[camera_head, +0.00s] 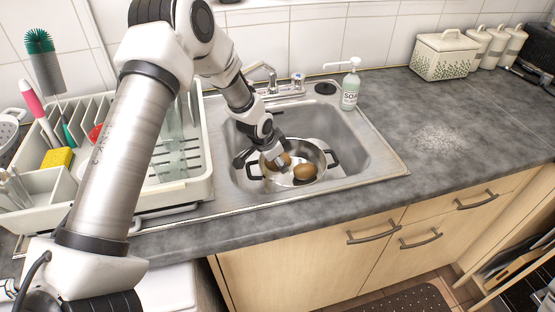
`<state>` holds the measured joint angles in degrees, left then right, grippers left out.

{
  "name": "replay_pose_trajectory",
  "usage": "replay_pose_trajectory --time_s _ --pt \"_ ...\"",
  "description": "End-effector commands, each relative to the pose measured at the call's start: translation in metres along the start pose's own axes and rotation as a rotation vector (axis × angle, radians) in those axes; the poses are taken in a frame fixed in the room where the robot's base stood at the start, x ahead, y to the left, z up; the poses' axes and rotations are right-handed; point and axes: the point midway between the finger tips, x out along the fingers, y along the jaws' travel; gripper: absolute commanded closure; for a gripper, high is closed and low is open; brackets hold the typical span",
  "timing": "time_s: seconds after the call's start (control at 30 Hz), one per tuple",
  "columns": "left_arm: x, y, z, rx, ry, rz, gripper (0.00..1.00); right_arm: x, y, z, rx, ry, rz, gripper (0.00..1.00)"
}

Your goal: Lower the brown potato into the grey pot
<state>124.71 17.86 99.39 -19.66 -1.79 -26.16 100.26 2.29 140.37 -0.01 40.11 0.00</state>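The grey pot (318,150) with two dark handles stands in the sink. A brown potato (304,173) lies inside the pot, toward its right side. A second brown shape (286,158), probably another potato, shows at the fingers of my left gripper (279,160) and is partly hidden by them. My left gripper reaches down into the left half of the pot. The fingers are small and partly covered, so I cannot tell whether they grip that shape or only touch it. My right gripper is not in view.
The tap (285,89) and a soap bottle (350,88) stand behind the sink (355,163). A white dish rack (196,185) with a yellow sponge (57,158) is at the left.

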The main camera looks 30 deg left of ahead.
Motion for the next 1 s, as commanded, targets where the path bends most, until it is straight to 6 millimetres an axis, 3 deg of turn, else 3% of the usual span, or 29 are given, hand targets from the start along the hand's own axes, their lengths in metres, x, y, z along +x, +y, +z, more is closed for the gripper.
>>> replay_pose_trajectory --time_s 0.17,0.2,0.27,0.73,0.97,1.0 --pt "0.001 0.001 0.002 -0.002 -0.003 0.002 0.83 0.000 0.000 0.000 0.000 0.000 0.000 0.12" --pt "0.001 0.001 0.002 -0.003 -0.003 0.002 0.32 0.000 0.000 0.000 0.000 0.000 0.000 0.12" --pt "0.001 0.001 0.002 -0.003 -0.003 0.002 0.13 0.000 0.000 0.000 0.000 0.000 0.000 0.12" --pt "-0.003 0.002 0.003 -0.003 -0.004 0.005 0.13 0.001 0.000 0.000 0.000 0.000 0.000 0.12" --pt "-0.025 0.001 0.001 0.002 0.000 0.001 0.13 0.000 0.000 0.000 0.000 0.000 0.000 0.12" --pt "-0.040 0.000 -0.001 0.001 0.003 0.001 0.13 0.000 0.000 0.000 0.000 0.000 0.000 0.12"
